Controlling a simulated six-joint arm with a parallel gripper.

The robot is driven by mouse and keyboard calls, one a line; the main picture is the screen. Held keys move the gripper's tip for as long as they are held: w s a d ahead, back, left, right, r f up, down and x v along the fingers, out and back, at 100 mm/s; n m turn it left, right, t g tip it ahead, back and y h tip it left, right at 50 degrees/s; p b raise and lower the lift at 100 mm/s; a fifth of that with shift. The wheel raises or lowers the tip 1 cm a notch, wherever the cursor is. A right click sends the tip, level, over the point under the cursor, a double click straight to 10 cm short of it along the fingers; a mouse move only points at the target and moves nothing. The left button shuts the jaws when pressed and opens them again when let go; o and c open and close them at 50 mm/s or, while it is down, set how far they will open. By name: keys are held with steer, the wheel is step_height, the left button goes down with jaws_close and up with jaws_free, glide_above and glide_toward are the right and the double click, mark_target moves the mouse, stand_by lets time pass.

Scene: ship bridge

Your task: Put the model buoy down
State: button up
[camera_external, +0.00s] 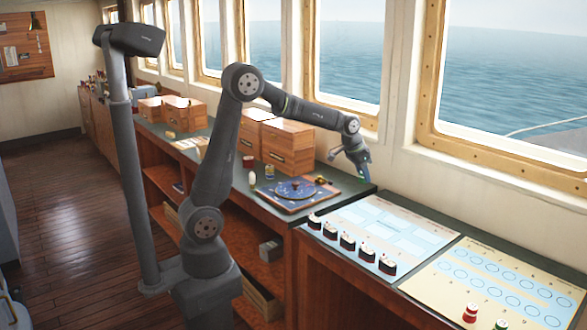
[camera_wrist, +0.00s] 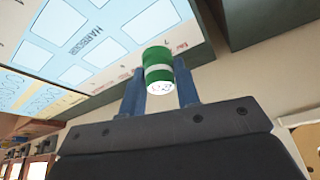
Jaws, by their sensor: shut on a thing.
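The model buoy (camera_wrist: 158,72), a small green cylinder with a white band and a white end, sits between the two blue fingers of my gripper (camera_wrist: 162,84) in the wrist view. The gripper is shut on it. The buoy cannot be made out clearly there. The wrist view shows part of a pale blue chart (camera_wrist: 55,35) with white rectangles and the word HARBOUR.
Several dark, red and white pieces (camera_external: 347,241) stand along the chart's front edge. A cream chart (camera_external: 490,280) with blue circles holds a red piece (camera_external: 470,313) and a green piece (camera_external: 501,324). Windows line the back.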

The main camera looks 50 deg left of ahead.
steer(key=a+n, duration=0.2)
steer(key=a, duration=1.1)
steer(key=n+y, duration=0.3)
steer(key=n, duration=0.3)
glide_above(247, 176)
steer(key=f, duration=0.4)
steer(key=s+d+f, duration=0.1)
steer(key=f, duration=0.2)
steer(key=shift+a+f, duration=0.3)
steer(key=shift+f, duration=1.9)
steer(key=shift+f, duration=0.1)
steer(key=o, duration=0.9)
